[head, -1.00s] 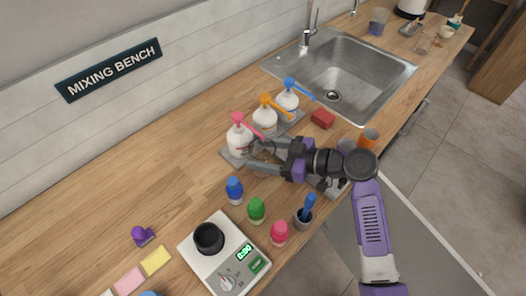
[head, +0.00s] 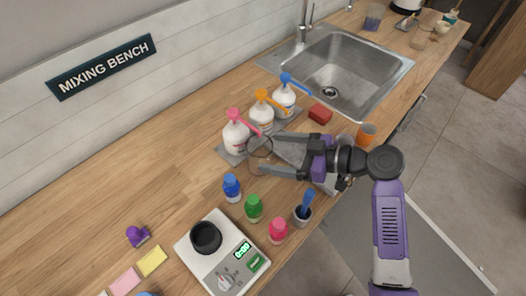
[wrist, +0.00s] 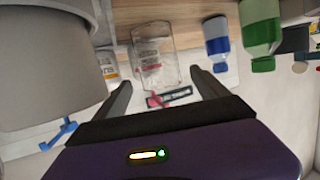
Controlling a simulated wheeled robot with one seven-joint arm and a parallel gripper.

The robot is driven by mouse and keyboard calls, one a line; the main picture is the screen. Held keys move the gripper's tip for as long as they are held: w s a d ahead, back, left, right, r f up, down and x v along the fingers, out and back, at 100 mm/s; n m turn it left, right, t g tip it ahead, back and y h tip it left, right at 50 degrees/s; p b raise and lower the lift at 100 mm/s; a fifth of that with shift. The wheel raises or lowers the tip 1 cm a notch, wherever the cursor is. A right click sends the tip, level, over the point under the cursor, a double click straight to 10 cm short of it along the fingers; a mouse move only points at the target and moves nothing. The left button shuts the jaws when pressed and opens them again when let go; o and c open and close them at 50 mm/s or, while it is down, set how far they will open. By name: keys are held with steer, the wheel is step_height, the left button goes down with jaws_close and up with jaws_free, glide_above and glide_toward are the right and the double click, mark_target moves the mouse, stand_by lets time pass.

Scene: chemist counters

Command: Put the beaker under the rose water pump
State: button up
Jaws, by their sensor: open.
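The clear glass beaker (head: 259,152) stands upright on the counter side, just in front of the white bottle with the pink pump (head: 236,137). The pink spout reaches out to the beaker's rim in the head view; I cannot tell whether its tip is exactly over the opening. The bottle's label is too small to read. In the wrist view the beaker (wrist: 155,58) is beyond my fingertips, with pink parts seen through or behind it. My gripper (head: 273,157) is open, its fingers spread toward the beaker and holding nothing.
Bottles with orange (head: 262,117) and blue (head: 284,99) pumps stand beyond the pink one. A red block (head: 320,114) and orange cup (head: 366,134) are near the sink.

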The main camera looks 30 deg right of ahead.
steer(key=b+v, duration=0.1)
steer(key=v, duration=0.6)
steer(key=shift+s, duration=0.1)
stand_by(0.4)
